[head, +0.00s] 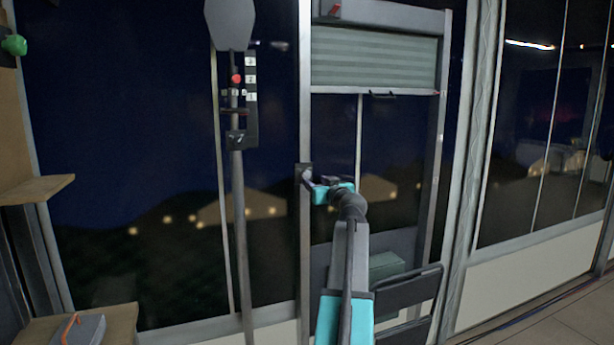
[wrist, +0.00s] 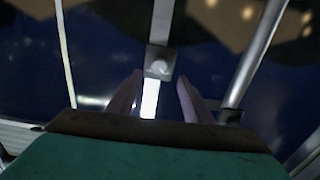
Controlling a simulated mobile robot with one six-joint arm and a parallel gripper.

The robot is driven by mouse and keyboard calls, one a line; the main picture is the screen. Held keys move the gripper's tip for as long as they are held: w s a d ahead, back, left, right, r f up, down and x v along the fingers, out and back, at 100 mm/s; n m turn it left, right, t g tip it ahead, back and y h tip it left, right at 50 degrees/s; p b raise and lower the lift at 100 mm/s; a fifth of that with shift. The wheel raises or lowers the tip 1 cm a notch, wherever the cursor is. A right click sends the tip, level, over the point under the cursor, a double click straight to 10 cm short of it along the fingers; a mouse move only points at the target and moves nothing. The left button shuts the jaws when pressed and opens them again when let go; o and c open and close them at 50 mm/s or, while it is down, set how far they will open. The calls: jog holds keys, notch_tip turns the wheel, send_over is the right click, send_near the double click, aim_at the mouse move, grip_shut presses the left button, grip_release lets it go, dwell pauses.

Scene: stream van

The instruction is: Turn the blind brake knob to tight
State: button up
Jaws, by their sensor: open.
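A small rounded pale knob on a square plate (wrist: 159,66) sits on a grey upright post in the wrist view; I take it as the blind brake knob. In the head view its dark plate (head: 304,172) is on the left post of the blind frame. My gripper (wrist: 158,80) is open, its two fingers either side of the line to the knob, with the knob just beyond the tips. No contact shows. In the head view my gripper (head: 310,183) is close to the plate and partly hides it. The knob's setting cannot be read.
The green-grey blind (head: 373,58) is partly lowered, with a dark handle (head: 382,94) on its bottom bar. A pole with a red button panel (head: 251,95) stands left. A dark slatted rack (head: 408,290) is low beside my arm. A wooden shelf (head: 36,190) is far left.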

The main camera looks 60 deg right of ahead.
aim_at(306, 176)
jog(key=shift+p+x, duration=1.25)
jog(key=shift+x, duration=2.85)
jog(key=c, duration=1.1)
jog(key=shift+o, duration=0.2)
